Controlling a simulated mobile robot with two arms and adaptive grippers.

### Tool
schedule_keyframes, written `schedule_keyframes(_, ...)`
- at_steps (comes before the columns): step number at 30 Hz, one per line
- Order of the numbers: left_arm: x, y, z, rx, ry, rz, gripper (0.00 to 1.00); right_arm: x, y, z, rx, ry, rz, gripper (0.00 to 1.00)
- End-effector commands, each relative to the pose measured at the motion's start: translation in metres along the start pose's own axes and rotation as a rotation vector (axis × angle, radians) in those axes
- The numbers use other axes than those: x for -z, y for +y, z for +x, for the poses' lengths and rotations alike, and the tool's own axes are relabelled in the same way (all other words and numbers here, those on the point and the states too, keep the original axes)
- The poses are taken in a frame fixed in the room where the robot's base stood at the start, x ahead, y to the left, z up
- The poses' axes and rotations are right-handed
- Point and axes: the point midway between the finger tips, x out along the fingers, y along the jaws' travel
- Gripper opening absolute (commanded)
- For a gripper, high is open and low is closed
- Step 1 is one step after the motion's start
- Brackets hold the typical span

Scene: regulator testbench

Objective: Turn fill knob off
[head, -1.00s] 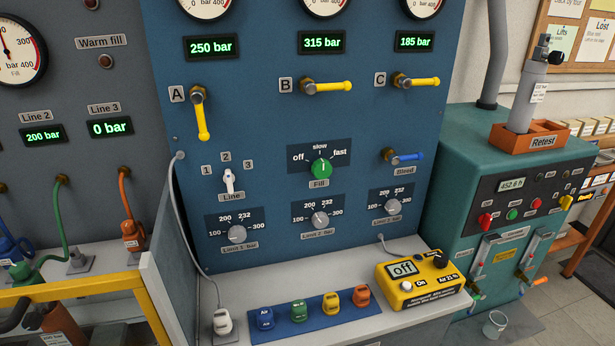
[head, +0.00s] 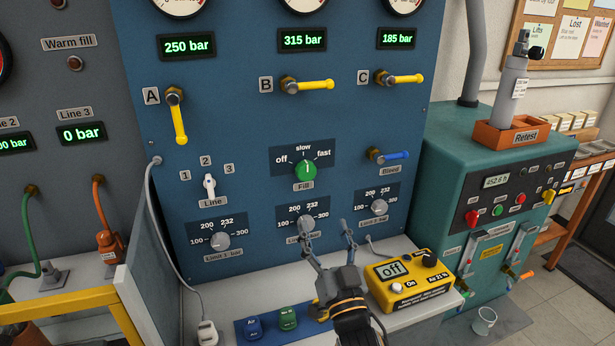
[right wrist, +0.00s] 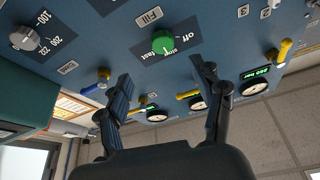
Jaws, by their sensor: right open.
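The green Fill knob (head: 306,170) sits on the blue panel, below the gauges, with off to its left, slow above and fast to its right. Its white mark appears to point up toward slow. My right gripper (head: 328,228) is open and empty, below the knob and in front of the lower limit dials. It also shows in the right wrist view (right wrist: 160,72), with its fingers apart. My left gripper is not in view.
The Limit 2 dial (head: 306,223) is partly behind my right gripper. The blue Bleed lever (head: 394,155) is right of the Fill knob, and the white Line selector (head: 209,187) is left.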

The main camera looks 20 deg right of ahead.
Motion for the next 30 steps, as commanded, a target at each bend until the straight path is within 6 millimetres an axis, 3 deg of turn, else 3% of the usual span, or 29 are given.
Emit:
schedule_keyframes(7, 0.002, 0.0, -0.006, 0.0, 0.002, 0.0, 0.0, 0.007, -0.003, 0.024, 0.01, 0.026, 0.003, 0.67)
schedule_keyframes(21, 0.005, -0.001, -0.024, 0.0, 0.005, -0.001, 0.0, 0.009, -0.004, 0.118, 0.008, 0.023, 0.003, 0.67)
schedule_keyframes(30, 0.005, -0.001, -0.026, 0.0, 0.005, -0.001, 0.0, 0.007, -0.004, 0.14, 0.008, 0.021, 0.004, 0.67)
